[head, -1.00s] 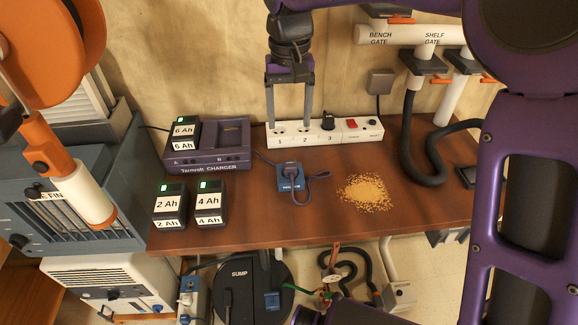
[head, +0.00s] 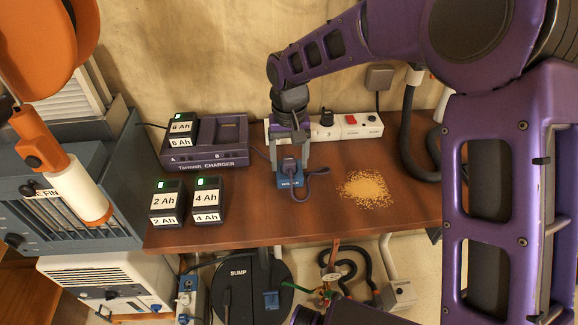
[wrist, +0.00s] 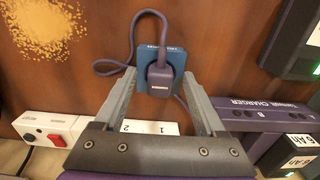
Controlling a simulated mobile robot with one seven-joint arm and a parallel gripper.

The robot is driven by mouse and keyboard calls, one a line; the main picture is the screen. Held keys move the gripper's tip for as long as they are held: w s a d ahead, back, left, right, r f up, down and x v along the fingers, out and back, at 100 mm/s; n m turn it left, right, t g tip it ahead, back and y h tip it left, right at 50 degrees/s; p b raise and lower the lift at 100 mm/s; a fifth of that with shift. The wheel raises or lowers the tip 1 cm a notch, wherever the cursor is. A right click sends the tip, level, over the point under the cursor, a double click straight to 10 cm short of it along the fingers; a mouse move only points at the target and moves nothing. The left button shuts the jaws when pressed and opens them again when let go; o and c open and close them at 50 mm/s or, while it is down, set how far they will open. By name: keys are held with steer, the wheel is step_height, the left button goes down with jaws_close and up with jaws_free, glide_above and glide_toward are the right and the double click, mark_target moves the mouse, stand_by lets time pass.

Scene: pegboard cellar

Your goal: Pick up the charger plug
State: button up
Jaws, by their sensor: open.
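The charger plug (head: 289,165) is dark purple-grey with a looped cord. It sits on a small blue block (head: 291,182) on the brown bench. The plug also shows in the wrist view (wrist: 159,74), against the blue block (wrist: 148,54). My gripper (head: 291,168) is open above the bench, its fingers coming down on either side of the plug. In the wrist view my gripper (wrist: 158,80) has one finger left and one right of the plug, with gaps visible. Whether the fingertips reach fully around the plug is hard to tell.
The purple charger (head: 225,153) stands left, with a 6 Ah battery (head: 181,130) in it. The 2 Ah (head: 166,201) and 4 Ah (head: 207,199) batteries stand in front. The white power strip (head: 354,128) lies behind my gripper. Sawdust (head: 365,188) lies right of the block.

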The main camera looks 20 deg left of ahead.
mark_target(289, 160)
steer(key=shift+f, duration=0.3)
jaws_close()
stand_by(0.3)
step_height(289, 160, up, 10)
steer(key=shift+r+p, duration=0.1)
steer(key=shift+p, duration=0.3)
steer(key=w+a+f+p, duration=0.2)
steer(key=w+a, duration=0.7)
steer(key=w, duration=0.4)
stand_by(1.4)
